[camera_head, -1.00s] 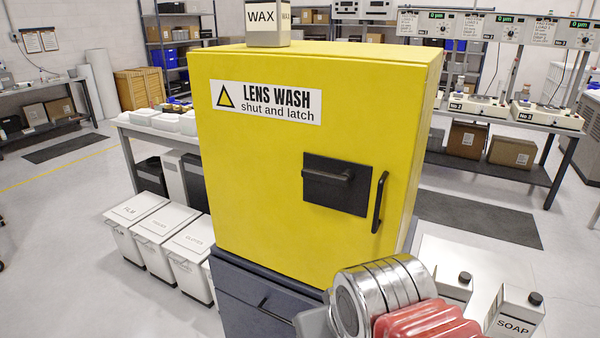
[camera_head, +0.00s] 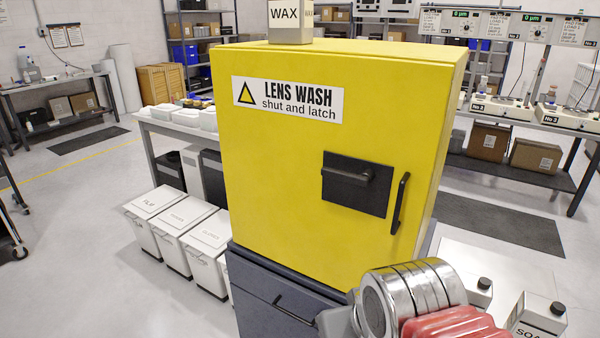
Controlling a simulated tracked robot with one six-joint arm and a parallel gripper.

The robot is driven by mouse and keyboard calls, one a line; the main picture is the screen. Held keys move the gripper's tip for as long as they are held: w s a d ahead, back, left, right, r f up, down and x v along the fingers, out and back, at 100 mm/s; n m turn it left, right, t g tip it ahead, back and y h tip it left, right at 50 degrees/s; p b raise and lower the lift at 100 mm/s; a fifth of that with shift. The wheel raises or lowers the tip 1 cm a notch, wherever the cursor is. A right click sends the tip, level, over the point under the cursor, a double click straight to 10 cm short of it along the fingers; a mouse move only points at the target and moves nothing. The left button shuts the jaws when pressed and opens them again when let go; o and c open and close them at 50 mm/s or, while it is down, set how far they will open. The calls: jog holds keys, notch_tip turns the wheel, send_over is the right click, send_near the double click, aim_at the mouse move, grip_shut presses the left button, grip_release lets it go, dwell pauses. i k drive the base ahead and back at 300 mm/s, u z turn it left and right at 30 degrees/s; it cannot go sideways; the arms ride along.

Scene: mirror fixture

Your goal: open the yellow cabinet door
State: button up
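The yellow cabinet (camera_head: 420,75) stands in the middle of the view. Its door (camera_head: 285,185) faces me and looks shut, with a "LENS WASH shut and latch" label (camera_head: 287,99) at the upper left. A black latch lever (camera_head: 345,175) lies about level on a dark plate (camera_head: 360,197) at the door's right. A vertical black pull handle (camera_head: 399,204) is right of the plate. Part of my arm, silver and red, shows at the bottom right, in front of the cabinet's lower right corner. My gripper's fingers are not in view.
A WAX container (camera_head: 290,22) stands on top of the cabinet. A dark drawer unit (camera_head: 260,300) is beneath it. White lidded bins (camera_head: 180,228) stand at the left. White containers, one a SOAP jug (camera_head: 537,314), are at the lower right. The floor at far left is mostly clear.

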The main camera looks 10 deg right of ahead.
aim_at(283, 118)
jog(key=z, duration=0.05)
jog(key=k, duration=0.5)
jog(key=u, duration=1.45)
jog(key=i, duration=0.45)
jog(key=u, duration=0.3)
